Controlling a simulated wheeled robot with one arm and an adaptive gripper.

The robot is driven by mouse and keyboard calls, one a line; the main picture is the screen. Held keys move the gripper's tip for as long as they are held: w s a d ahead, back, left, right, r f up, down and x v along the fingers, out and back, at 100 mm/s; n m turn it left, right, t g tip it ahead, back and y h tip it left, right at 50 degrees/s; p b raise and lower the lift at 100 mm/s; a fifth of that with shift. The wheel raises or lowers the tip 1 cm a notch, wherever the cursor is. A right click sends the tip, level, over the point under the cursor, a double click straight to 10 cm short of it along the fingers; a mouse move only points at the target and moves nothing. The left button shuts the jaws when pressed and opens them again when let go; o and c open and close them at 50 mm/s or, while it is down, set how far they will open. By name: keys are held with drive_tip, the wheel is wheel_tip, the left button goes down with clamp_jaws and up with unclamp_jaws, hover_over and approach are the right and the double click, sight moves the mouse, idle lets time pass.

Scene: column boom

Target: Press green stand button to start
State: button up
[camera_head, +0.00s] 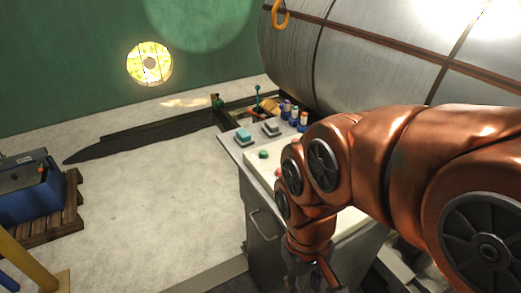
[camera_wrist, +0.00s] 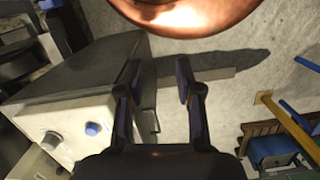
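A small green button (camera_head: 263,154) sits on the pale top of a grey metal stand (camera_head: 262,222) in the head view. My arm covers the right part of that top. My gripper shows only in part at the bottom of the head view, below the arm and in front of the stand. In the wrist view my gripper (camera_wrist: 158,78) has its two dark fingers wide apart, with nothing between them. A box with a pale panel (camera_wrist: 72,112), a blue button (camera_wrist: 93,128) and a round knob (camera_wrist: 52,141) lies left of the fingers. I cannot tell whether it is the same stand.
A teal-topped block (camera_head: 243,134) and several small bottles (camera_head: 294,114) stand at the stand's back edge. A blue box (camera_head: 32,196) on a wooden pallet (camera_head: 72,208) is at the left. The pale floor (camera_head: 150,200) between is clear.

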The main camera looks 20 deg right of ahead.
clamp_jaws()
idle(1.3)
